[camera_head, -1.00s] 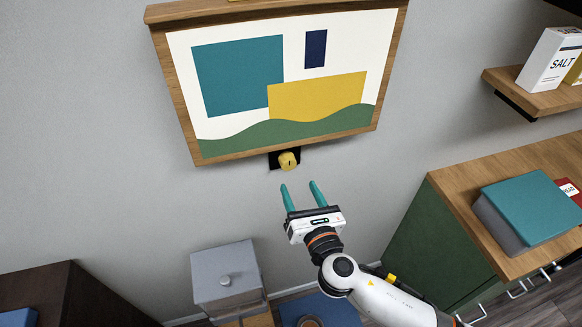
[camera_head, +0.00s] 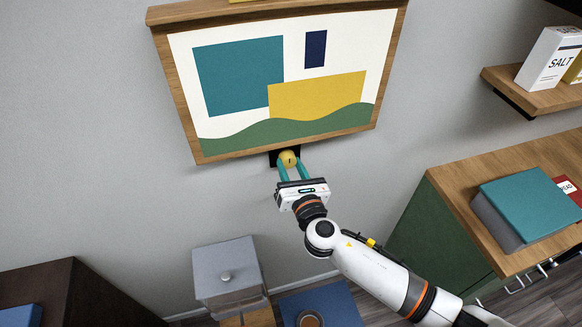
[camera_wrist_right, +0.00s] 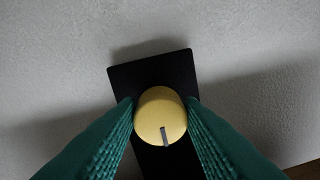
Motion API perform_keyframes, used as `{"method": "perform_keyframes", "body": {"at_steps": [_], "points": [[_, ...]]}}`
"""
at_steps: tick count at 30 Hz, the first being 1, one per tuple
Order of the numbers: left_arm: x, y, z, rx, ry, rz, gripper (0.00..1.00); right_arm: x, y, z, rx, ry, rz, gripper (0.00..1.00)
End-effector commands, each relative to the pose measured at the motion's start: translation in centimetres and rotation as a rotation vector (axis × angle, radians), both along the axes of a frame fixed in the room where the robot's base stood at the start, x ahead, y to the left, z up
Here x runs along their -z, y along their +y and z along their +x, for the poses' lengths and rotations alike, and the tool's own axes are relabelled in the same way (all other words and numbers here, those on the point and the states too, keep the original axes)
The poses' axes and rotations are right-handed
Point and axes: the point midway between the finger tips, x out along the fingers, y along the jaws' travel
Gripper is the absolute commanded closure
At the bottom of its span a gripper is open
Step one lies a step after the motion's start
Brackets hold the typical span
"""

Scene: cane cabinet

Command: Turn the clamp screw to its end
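The clamp screw is a round yellow knob (camera_head: 288,158) on a black plate just below the framed picture. In the right wrist view the knob (camera_wrist_right: 160,112) is face-on, with a dark pointer mark near its lower edge, pointing down. The black plate (camera_wrist_right: 150,75) sits tilted behind it. My right gripper (camera_head: 291,165) has its teal fingers on either side of the knob; in the right wrist view both fingers (camera_wrist_right: 160,120) press against its sides, with no clear gap. My left gripper is not in view.
The framed picture (camera_head: 225,145) hangs directly above the knob. A grey box (camera_head: 225,270) stands below left. A green cabinet with a wooden top (camera_head: 455,190) and a shelf (camera_head: 505,85) are at the right. The wall around the knob is clear.

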Motion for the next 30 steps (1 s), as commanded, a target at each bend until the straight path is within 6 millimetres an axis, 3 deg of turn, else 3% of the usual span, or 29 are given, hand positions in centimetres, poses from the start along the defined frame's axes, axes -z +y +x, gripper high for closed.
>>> {"method": "perform_keyframes", "body": {"at_steps": [2, 14, 30], "points": [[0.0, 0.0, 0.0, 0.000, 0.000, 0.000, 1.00, 0.0, 0.0, 0.0, 0.000, 0.000, 0.000, 0.88], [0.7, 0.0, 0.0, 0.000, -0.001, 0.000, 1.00, 0.2, 0.1, -0.1, 0.000, 0.022, 0.083, 0.88], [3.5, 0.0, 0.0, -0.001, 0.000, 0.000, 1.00, 0.2, 0.2, -0.1, -0.001, 0.142, 0.532, 0.88]]}}
